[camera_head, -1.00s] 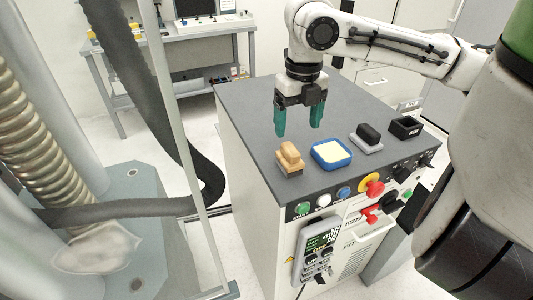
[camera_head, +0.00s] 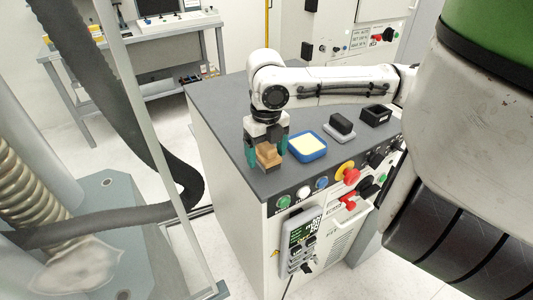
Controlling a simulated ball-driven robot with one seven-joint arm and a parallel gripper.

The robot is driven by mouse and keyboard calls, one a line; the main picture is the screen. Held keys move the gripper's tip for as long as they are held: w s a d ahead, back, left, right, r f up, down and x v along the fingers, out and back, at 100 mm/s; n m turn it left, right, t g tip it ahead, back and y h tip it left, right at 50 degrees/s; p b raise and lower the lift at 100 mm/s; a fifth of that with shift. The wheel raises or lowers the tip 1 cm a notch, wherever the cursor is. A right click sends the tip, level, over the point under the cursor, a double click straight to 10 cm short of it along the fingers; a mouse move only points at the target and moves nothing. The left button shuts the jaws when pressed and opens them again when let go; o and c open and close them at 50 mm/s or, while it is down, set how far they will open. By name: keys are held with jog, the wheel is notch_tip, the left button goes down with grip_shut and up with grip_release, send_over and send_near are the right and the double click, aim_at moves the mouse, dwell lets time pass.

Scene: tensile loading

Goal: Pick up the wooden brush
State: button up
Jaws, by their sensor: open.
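The wooden brush (camera_head: 268,157) stands on the dark top of the cabinet, near its front left edge. My gripper (camera_head: 266,150) is lowered over it with its teal fingers open, one on each side of the brush. The fingers hide part of the brush's sides. I cannot tell whether either finger touches it.
A blue tray with a pale yellow pad (camera_head: 308,146) lies just right of the brush. A black-handled block (camera_head: 341,127) and a black open box (camera_head: 376,115) stand farther right. Buttons and a red knob (camera_head: 351,176) line the cabinet front. The top's back left is clear.

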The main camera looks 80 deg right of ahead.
jog(key=shift+f, duration=0.1)
jog(key=shift+c, duration=0.2)
jog(key=c, duration=1.1)
jog(key=shift+c, duration=0.2)
jog(key=shift+r, duration=0.45)
jog(key=r, duration=0.1)
jog(key=r+b, duration=0.1)
jog(key=shift+s+r, duration=0.2)
jog(key=shift+r, duration=0.15)
jog(key=s+r+b, duration=0.2)
jog(key=s+r, duration=0.7)
jog(key=s, duration=0.4)
jog(key=shift+s+a+r, duration=0.25)
jog(key=shift+s+a, duration=0.05)
jog(key=shift+a, duration=0.05)
